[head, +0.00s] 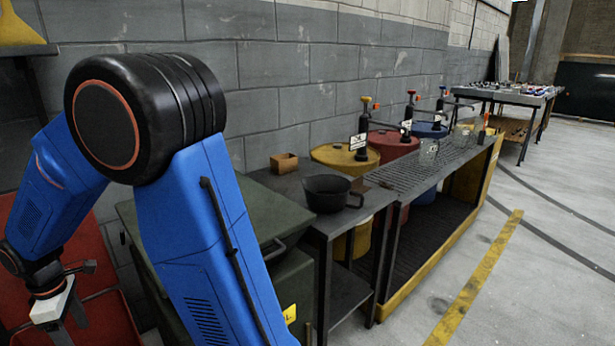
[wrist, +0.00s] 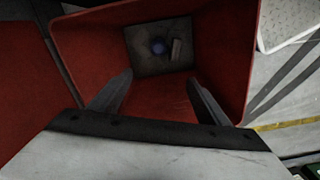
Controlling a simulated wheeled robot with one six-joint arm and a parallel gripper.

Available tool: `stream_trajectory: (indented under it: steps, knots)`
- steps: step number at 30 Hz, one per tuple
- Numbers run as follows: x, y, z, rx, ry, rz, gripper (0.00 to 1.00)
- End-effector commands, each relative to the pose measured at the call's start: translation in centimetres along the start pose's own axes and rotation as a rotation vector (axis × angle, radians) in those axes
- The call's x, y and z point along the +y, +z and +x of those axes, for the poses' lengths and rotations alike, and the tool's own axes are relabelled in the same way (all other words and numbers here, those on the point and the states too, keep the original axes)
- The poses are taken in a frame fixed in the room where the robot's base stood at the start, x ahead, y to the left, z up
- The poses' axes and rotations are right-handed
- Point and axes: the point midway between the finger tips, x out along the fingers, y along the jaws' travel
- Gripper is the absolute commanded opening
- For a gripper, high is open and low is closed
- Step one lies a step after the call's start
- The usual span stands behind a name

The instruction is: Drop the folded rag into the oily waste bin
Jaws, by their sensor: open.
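My gripper (wrist: 158,82) is open, its two fingers apart with nothing between them. It points down into an open red bin (wrist: 222,40), which appears to be the oily waste bin. In the head view my gripper (head: 66,322) is at the lower left, over the red bin (head: 112,318), which is partly hidden by my arm.
Right of the bin stands a dark green cabinet (head: 165,222). A bench beyond it bears a black pan (head: 328,194) and a small brown box (head: 284,163). Yellow (head: 340,155), red (head: 393,144) and blue drums stand by the wall. Open floor (head: 560,225) lies at right.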

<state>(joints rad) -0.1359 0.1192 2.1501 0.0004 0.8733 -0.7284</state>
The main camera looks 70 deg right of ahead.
Motion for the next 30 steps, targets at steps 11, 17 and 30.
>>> stream_trajectory:
  steps: [11,17,30]
  knots:
    - [0.0,0.0,-7.2,0.003,0.003,0.0,0.7]
    - [0.0,-0.1,-11.2,0.003,0.003,0.0,0.7]
    - [0.0,0.0,-16.1,0.001,0.001,0.0,0.7]
